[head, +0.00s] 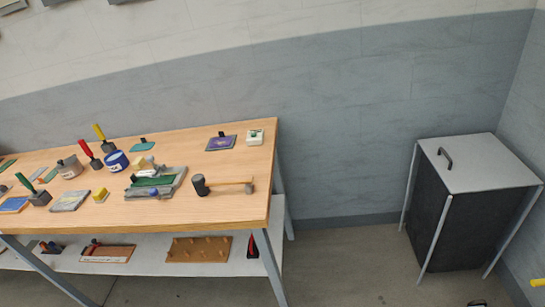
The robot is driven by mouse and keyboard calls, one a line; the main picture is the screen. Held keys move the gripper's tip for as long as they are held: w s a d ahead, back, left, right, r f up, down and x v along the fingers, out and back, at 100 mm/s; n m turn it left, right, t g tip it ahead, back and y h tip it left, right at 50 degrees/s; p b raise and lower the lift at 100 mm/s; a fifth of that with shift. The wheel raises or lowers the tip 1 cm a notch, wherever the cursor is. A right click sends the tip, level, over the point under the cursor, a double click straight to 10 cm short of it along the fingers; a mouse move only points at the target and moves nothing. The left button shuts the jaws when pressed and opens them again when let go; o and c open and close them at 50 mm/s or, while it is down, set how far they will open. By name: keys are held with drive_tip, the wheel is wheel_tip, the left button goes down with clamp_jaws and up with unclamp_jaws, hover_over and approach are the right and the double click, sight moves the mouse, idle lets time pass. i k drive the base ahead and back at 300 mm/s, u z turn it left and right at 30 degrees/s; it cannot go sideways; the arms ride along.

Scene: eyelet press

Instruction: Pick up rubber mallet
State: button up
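The rubber mallet (201,185) lies on the wooden workbench (240,206), near its right end. Its black head is at the left and its thin wooden handle points right. A green-and-grey item (157,182) with a small blue knob lies just left of the mallet's head. I cannot make out my gripper in this view, and nothing covers the mallet.
A blue-and-white tin (116,160), red- and yellow-handled tools and several small items crowd the bench's left part. A purple plate (221,143) lies behind the mallet. A lower shelf (150,262) holds a pegged wooden board. A dark lidded bin (460,215) stands right; floor between is clear.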

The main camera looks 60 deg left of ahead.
sight(201, 185)
drive_tip(key=u, duration=0.1)
drive_tip(key=i, duration=1.3)
drive_tip(key=u, duration=1.1)
drive_tip(key=i, duration=0.6)
drive_tip(key=u, duration=0.4)
drive_tip(key=k, duration=0.8)
drive_tip(key=u, duration=0.2)
drive_tip(key=i, duration=0.8)
drive_tip(key=z, duration=0.1)
